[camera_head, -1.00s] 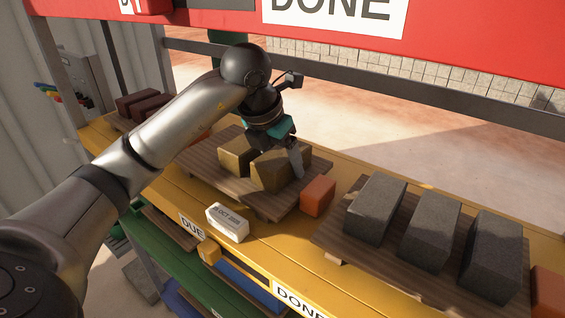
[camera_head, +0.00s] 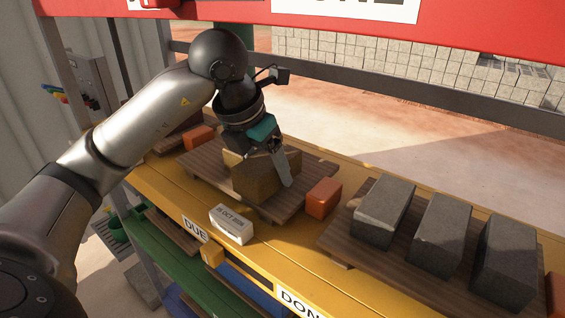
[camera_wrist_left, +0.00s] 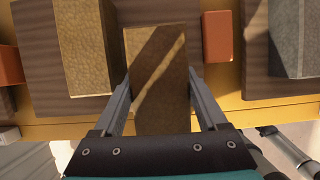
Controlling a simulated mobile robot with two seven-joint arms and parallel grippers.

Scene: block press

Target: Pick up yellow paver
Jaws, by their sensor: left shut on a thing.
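A yellow paver (camera_head: 258,181) is between the fingers of my left gripper (camera_head: 268,168), above the middle pallet (camera_head: 294,205). The gripper is shut on it and points down. The paver looks raised a little off the boards, though its underside is hidden. In the left wrist view the held paver (camera_wrist_left: 157,70) lies between both fingers, crossed by a shadow. A second yellow paver (camera_wrist_left: 88,45) stands apart to its left; in the head view only a bit of it (camera_head: 232,158) shows behind the held one. My right gripper is not in view.
An orange block (camera_head: 323,198) stands right of the pallet, and another (camera_head: 198,136) to its left. A dated white block (camera_head: 231,224) sits at the yellow shelf's front. Grey pavers (camera_head: 384,209) fill the right pallet. A dark rail (camera_head: 380,91) runs behind.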

